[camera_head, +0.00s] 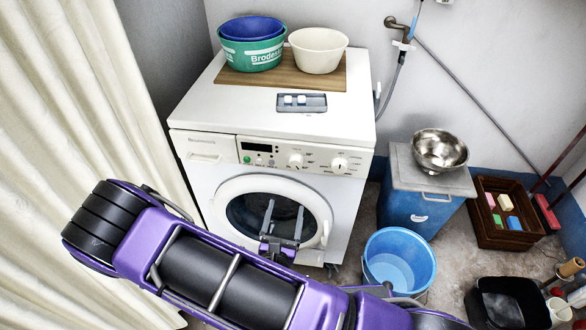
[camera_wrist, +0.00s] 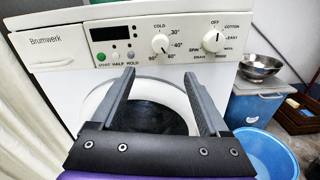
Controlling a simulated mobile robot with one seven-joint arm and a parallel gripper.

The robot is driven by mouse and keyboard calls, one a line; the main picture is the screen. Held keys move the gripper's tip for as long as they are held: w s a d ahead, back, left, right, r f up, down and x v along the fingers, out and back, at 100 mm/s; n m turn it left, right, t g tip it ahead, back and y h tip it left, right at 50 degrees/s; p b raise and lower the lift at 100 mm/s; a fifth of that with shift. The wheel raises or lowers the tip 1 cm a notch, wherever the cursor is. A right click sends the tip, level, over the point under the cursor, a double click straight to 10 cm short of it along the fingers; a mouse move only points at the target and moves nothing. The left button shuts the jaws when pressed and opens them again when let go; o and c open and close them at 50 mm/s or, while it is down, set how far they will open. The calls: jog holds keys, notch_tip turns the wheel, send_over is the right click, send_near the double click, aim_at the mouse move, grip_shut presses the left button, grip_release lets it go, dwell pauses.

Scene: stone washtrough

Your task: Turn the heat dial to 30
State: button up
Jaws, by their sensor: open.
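The heat dial (camera_head: 296,160) is the left of two white knobs on the washing machine's front panel. In the wrist view the heat dial (camera_wrist: 160,43) has COLD, 30, 40, 60 and 90 printed around it. Its dark mark appears to point to the lower right, near 60. My gripper (camera_head: 284,207) is in front of the round door, below the panel. In the wrist view my gripper (camera_wrist: 159,75) is open and empty, its fingers apart below the heat dial and not touching it.
The programme dial (camera_wrist: 212,41) sits close to the right of the heat dial. The washing machine (camera_head: 350,112) carries tubs and a small tray. A blue bucket (camera_head: 425,262) stands on the floor at right, and a cream curtain (camera_head: 75,120) hangs at left.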

aim_at(295, 165)
jog(key=w+d, duration=0.1)
jog(key=w, duration=0.4)
jog(key=w+d, duration=0.1)
jog(key=w, duration=0.4)
jog(key=w+d+b, duration=0.1)
jog(key=w, duration=0.4)
grip_shut()
